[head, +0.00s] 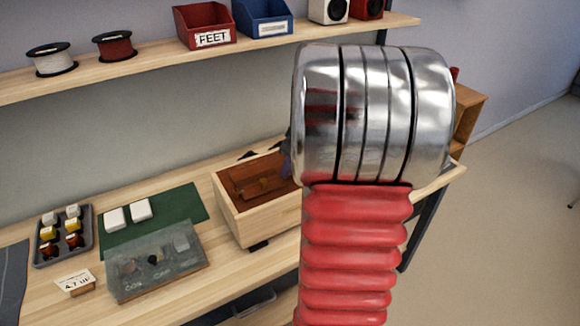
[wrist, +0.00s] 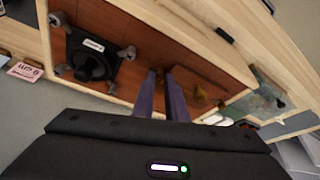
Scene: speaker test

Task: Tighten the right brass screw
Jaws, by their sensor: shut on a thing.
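The open wooden cabinet (head: 268,224) stands on the bench, with a red-brown inside and a raised brown strip (head: 252,182). In the wrist view the strip (wrist: 208,80) runs beside my fingers. A small brass-coloured piece (wrist: 200,93), likely a brass screw, shows right of my fingers. My gripper (wrist: 163,77) points down into the cabinet, its two dark purple fingers close together at the strip's end. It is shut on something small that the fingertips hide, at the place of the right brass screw. In the head view my arm hides most of the gripper.
A black round part with grey corner lugs (wrist: 92,54) lies left of my fingers. On the bench are a clear-lidded box (head: 155,275), a green mat (head: 185,204), a grey tray (head: 40,258) and a price card (head: 75,282). A shelf (head: 135,67) runs above.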

